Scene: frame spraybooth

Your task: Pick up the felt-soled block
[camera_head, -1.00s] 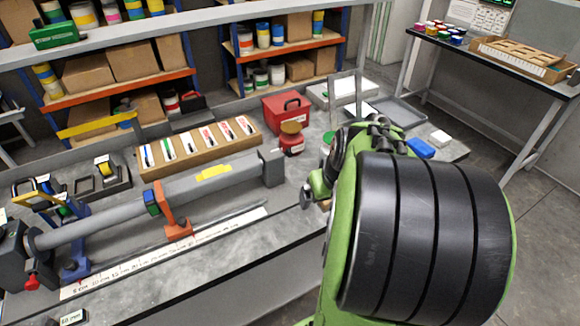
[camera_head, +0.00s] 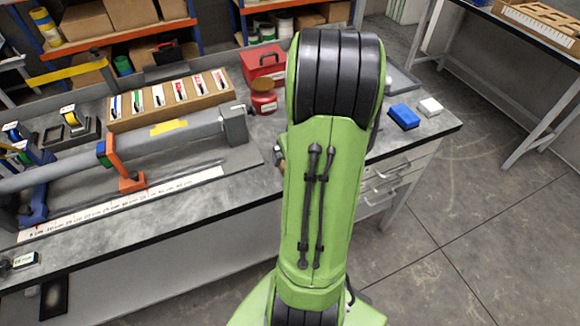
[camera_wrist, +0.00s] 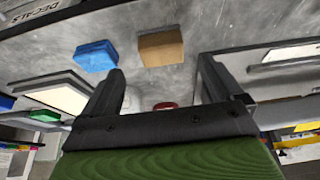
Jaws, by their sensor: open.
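My arm hides the gripper in the head view.
A red toolbox (camera_head: 263,62) and a red tin (camera_head: 264,97) stand behind my arm's left side. A clamped grey tube (camera_head: 190,133) and a tan rack (camera_head: 170,100) fill the bench's left. Drawers are under its right end; open floor lies to the right.

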